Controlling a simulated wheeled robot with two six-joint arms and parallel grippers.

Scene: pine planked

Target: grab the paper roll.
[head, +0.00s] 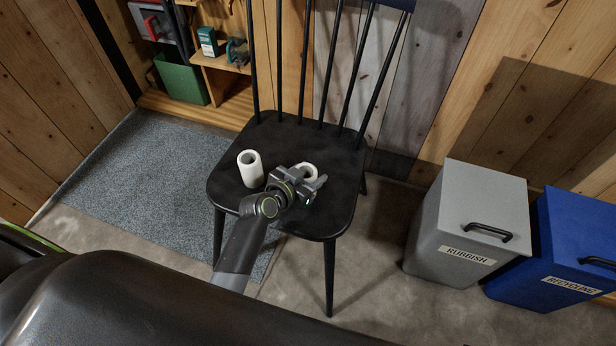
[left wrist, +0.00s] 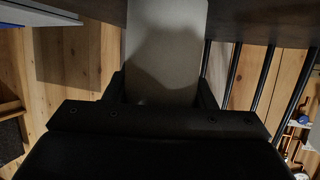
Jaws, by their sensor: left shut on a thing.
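A black chair (head: 335,155) stands in the middle of the head view. A white paper roll (head: 311,168) with a round hole is at the right part of its seat, partly hidden by my gripper. My left gripper (head: 304,184) is shut on this roll. In the left wrist view the roll (left wrist: 166,45) is a pale, shadowed shape between the two dark fingers. Whether it touches the seat is hidden. A second white hollow cylinder (head: 250,170) stands upright on the seat to the left, apart from the gripper. My right gripper is not in view.
The chair's back spindles (head: 329,65) rise behind the seat. A grey rubbish bin (head: 470,222) and a blue recycling bin (head: 562,250) stand at the right. A wooden shelf (head: 222,78) is at the back left, above a grey rug (head: 150,175).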

